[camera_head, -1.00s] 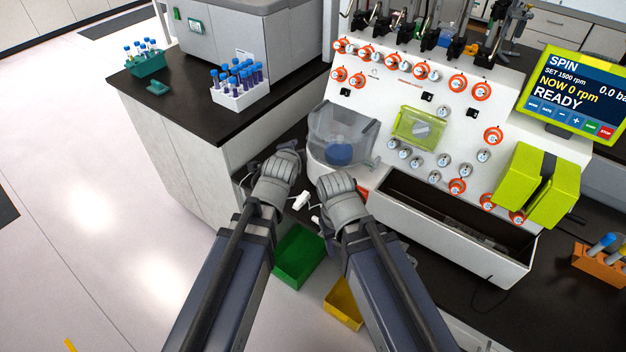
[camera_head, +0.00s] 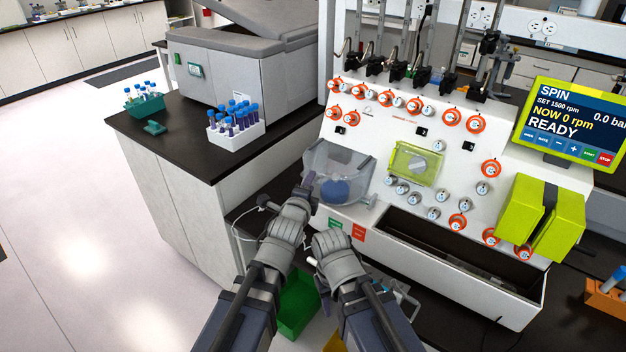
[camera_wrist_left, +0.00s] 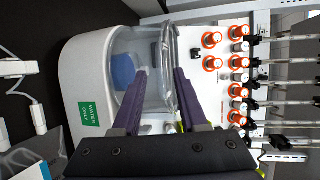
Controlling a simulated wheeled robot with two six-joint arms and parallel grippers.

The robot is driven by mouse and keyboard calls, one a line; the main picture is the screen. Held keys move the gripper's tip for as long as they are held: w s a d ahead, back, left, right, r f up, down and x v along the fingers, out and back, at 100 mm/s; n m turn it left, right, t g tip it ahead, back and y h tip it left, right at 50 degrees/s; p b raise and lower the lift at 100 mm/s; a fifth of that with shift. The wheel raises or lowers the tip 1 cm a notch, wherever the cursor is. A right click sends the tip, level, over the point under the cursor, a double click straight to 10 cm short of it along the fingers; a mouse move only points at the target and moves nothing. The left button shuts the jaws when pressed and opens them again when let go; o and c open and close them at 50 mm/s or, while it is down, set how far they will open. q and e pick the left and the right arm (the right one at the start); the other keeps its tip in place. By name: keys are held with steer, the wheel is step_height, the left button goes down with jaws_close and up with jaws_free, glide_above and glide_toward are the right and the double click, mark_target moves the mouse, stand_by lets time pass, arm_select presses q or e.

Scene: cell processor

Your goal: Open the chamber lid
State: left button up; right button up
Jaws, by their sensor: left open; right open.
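The clear chamber lid (camera_head: 352,163) appears down over the chamber at the processor's left end, with a blue round part (camera_head: 333,190) behind it. My left gripper (camera_head: 308,181) is open at the chamber's left side. In the left wrist view my purple fingers (camera_wrist_left: 161,72) point at the chamber, and the clear lid's rim (camera_wrist_left: 168,45) runs between them in the picture. I cannot tell whether they touch it. My right gripper (camera_head: 316,262) is lower, below the chamber front, and holds nothing I can see; its fingertips are mostly hidden.
Orange-ringed knobs cover the white processor panel (camera_head: 385,125), with a green-framed clear cover (camera_head: 417,164) on it. An open trough (camera_head: 450,255) is at lower right. The screen (camera_head: 570,122) reads READY. A tube rack (camera_head: 236,130) stands on the left bench. A green bin (camera_head: 296,305) is below my arms.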

arm_select(q)
steer(key=shift+x, duration=1.4)
steer(key=shift+s+r, duration=0.1)
steer(key=shift+c, duration=0.3)
jaws_close()
